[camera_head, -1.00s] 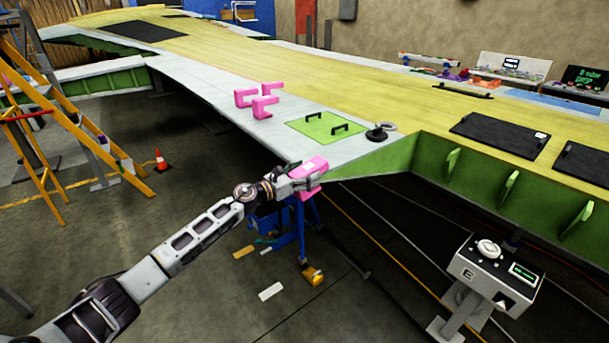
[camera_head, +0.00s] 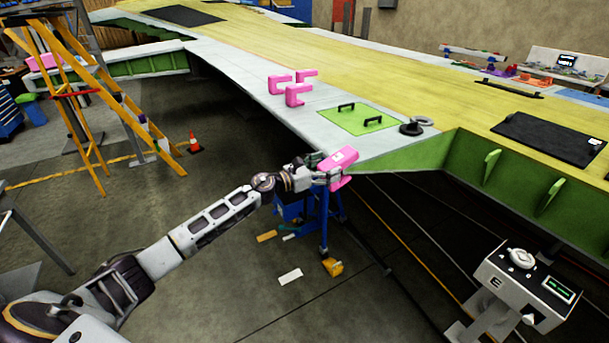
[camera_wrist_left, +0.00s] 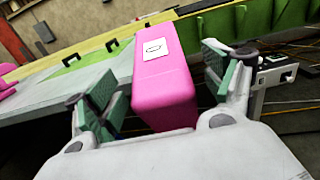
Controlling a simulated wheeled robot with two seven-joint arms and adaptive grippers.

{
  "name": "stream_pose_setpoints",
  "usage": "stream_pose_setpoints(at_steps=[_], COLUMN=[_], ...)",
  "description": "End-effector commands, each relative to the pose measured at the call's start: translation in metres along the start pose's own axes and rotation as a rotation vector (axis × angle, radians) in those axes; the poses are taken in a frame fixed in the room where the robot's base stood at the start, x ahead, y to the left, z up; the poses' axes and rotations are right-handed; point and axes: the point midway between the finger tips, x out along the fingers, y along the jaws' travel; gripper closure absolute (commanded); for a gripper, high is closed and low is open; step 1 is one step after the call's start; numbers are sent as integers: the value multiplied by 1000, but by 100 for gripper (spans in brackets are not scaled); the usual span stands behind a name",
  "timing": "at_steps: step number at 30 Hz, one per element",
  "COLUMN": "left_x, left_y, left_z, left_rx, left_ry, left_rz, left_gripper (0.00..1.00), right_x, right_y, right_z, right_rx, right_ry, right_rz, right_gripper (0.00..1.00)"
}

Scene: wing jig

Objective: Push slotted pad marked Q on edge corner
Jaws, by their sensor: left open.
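The pink slotted pad (camera_head: 338,168) is at the near corner of the wing's grey edge. Its white label shows in the left wrist view (camera_wrist_left: 166,85), with a small round mark that I cannot read surely as Q. My left gripper (camera_head: 326,173) is open at the pad's near end. In the left wrist view the pad stands between the two spread fingers of the gripper (camera_wrist_left: 160,92), with gaps at both sides. The pad's slot and how far it sits on the wing edge (camera_head: 375,155) are hidden. My right gripper is not in view.
Several other pink pads (camera_head: 297,92) sit along the wing edge. A green panel (camera_head: 358,121) with two black handles and a dark round object (camera_head: 411,129) lie near the corner. A blue stand (camera_head: 324,220) is below. A control box (camera_head: 525,285) stands at lower right.

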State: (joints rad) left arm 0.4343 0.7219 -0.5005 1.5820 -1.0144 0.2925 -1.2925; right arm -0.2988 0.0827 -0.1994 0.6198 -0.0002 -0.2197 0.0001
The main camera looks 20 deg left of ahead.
Motion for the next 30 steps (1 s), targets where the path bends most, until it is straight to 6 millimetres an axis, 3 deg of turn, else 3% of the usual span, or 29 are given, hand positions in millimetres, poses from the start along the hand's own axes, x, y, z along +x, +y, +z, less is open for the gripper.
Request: stream_pose_setpoints(at_steps=[30], left_x=[-75], left_y=[0], left_z=[-1], left_rx=[-1], left_ry=[1], left_rz=[-1], left_gripper=[17], right_x=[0], right_y=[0], right_z=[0], right_rx=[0], right_ry=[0], right_rz=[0], right_gripper=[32])
